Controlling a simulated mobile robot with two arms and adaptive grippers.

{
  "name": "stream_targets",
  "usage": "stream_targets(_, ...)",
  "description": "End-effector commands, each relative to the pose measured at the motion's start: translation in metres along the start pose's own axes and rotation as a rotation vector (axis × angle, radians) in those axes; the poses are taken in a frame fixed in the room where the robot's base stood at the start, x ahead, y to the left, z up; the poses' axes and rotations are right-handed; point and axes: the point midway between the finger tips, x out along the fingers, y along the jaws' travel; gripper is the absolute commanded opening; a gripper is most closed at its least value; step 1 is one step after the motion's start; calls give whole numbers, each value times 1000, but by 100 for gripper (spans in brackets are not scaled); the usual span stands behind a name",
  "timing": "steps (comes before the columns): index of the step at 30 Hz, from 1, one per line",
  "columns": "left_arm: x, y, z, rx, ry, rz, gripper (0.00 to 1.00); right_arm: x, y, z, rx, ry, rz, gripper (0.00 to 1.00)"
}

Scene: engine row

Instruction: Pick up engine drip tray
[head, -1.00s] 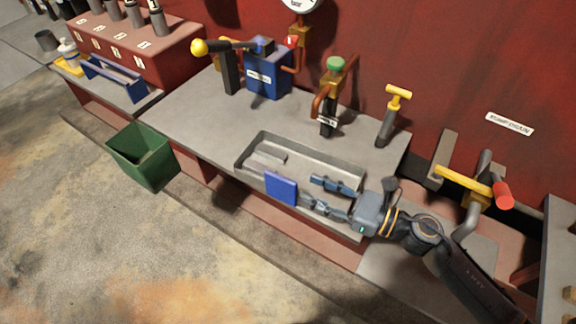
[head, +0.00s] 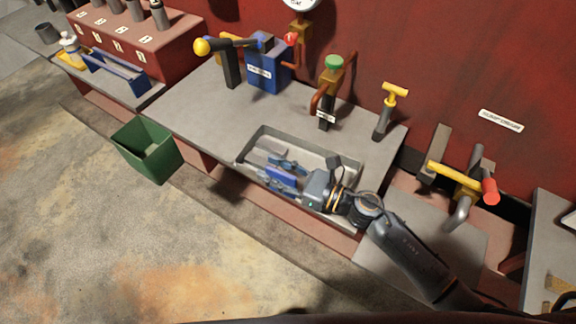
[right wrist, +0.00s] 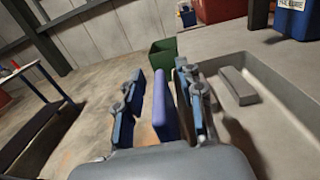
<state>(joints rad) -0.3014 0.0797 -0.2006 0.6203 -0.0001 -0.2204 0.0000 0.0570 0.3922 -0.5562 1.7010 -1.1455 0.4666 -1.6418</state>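The engine drip tray (head: 338,158) is a shallow grey rectangular pan on the grey bench in the head view. A blue plate (head: 284,177) stands at its front side; it also shows upright in the right wrist view (right wrist: 163,106). My right gripper (head: 277,175) is open, with one finger on each side of the blue plate. In the right wrist view, the fingers (right wrist: 157,100) show gaps to the plate, with the right finger nearer. A grey block (right wrist: 238,86) lies inside the tray. My left gripper is not in view.
A green bin (head: 147,150) stands at the bench's front left. A blue pump box (head: 268,66), a green-topped valve (head: 331,82) and a yellow T-handle (head: 391,104) rise behind the tray. A yellow-handled drain valve (head: 462,181) is to the right.

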Motion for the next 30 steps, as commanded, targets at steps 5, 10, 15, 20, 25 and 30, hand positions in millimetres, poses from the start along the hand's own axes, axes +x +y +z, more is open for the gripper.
stream_targets(5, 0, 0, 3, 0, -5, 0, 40, 0, 0, 0, 0, 0, 0, 11)
stream_targets(10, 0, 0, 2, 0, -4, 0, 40, -1, 0, 0, 0, 0, 0, 0)
stream_targets(15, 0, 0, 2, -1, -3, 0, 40, 0, 0, 1, -2, -2, 0, 0)
stream_targets(20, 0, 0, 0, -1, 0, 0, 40, 0, 0, 1, -1, -2, 0, 0)
stream_targets(25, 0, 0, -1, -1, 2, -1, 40, 0, -1, 7, -4, -2, 1, 0)
stream_targets(30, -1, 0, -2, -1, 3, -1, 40, -1, -1, 29, -10, -3, 2, 0)
